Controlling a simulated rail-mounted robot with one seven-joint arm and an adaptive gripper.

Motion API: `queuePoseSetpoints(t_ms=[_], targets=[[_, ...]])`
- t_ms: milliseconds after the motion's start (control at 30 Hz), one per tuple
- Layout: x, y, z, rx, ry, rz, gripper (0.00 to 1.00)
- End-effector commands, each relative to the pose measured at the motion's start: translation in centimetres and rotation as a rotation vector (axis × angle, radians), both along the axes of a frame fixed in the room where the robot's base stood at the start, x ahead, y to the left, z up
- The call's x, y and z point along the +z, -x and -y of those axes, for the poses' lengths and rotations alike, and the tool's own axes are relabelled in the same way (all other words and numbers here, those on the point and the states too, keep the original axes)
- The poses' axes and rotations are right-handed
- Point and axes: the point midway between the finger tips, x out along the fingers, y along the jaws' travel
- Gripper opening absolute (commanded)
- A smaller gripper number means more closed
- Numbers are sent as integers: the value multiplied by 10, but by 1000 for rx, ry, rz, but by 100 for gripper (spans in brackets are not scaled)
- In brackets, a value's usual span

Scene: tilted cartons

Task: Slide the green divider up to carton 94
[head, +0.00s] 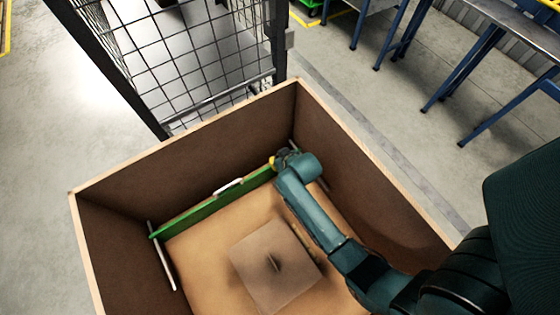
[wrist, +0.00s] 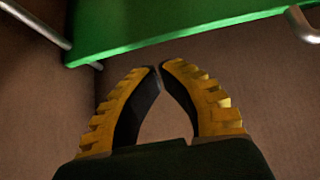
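The green divider (head: 205,208) stands upright across the far part of a large wooden bin, with a pale handle (head: 228,187) on its top edge. One brown carton (head: 275,266) sits on the bin floor in front of the divider, with a visible gap between them. No number is readable on it. My gripper (head: 276,161) is at the divider's right end. In the wrist view my gripper (wrist: 160,68) has its fingertips together with nothing between them. The divider's green face (wrist: 170,25) passes just beyond the tips, and its handle (wrist: 303,25) shows at the right.
The bin's walls (head: 115,255) surround the divider and carton closely. A pale rail (head: 163,258) runs along the left wall, and a similar rail on the right is partly behind my arm. Free floor lies between carton and divider. A wire mesh cage (head: 190,55) stands behind the bin.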

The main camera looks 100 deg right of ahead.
Motion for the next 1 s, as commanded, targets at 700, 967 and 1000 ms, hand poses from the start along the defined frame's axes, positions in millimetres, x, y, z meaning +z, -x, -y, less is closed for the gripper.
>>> queuePoseSetpoints(t_ms=[700, 967, 1000], targets=[[-38, -13, 28, 1, 1, 1, 0], [-33, 4, 1, -10, -5, -2, 0], [-31, 10, -6, -16, -5, -1, 0]])
